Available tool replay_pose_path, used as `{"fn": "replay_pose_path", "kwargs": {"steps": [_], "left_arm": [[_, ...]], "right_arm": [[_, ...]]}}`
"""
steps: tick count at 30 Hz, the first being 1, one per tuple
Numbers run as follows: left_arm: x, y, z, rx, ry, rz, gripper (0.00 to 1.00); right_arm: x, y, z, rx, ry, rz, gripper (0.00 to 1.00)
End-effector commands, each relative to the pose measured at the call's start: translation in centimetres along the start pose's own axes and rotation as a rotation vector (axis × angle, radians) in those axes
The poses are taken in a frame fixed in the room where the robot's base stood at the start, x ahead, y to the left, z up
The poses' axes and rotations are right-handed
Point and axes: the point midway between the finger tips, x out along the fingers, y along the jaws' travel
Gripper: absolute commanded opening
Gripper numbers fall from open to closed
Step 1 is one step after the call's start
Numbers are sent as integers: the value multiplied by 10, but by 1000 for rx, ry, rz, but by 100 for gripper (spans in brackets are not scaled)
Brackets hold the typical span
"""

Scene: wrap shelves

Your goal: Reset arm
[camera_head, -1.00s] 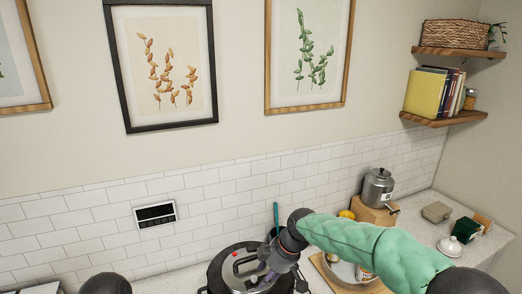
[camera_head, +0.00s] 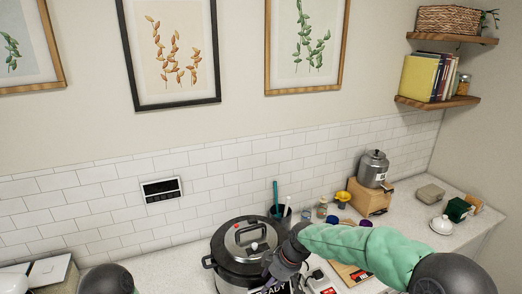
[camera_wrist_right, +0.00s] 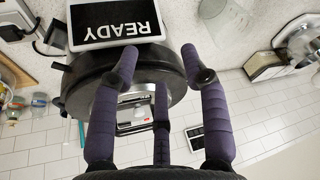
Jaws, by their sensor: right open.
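My right arm, in a green sleeve, reaches in from the right in the head view. My right gripper (camera_head: 275,268) is at the front right of a black and silver electric cooker (camera_head: 225,270), overlapping it in the picture. In the right wrist view the purple-wrapped fingers of this gripper (camera_wrist_right: 159,55) are spread open with nothing held between them. The cooker (camera_wrist_right: 78,88) lies behind them, its READY display (camera_wrist_right: 115,22) upside down at the top. Whether a finger touches the cooker cannot be told. My left gripper is out of view.
A utensil cup (camera_head: 280,212), small jars (camera_head: 322,208) and a steel canister (camera_head: 373,170) on a wooden box (camera_head: 370,198) stand along the tiled wall. A white lidded dish (camera_head: 441,225) sits at right.

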Motion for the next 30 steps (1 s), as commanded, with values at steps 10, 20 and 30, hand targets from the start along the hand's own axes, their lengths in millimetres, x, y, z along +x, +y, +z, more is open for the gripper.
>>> {"fn": "replay_pose_path", "kwargs": {"steps": [10,20,30], "left_arm": [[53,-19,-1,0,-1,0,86],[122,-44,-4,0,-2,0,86],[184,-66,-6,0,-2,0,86]], "right_arm": [[144,-6,94,285,-29,-23,46],[305,-53,234,720,-66,-37,46],[406,-132,352,1146,-102,-33,46]]}}
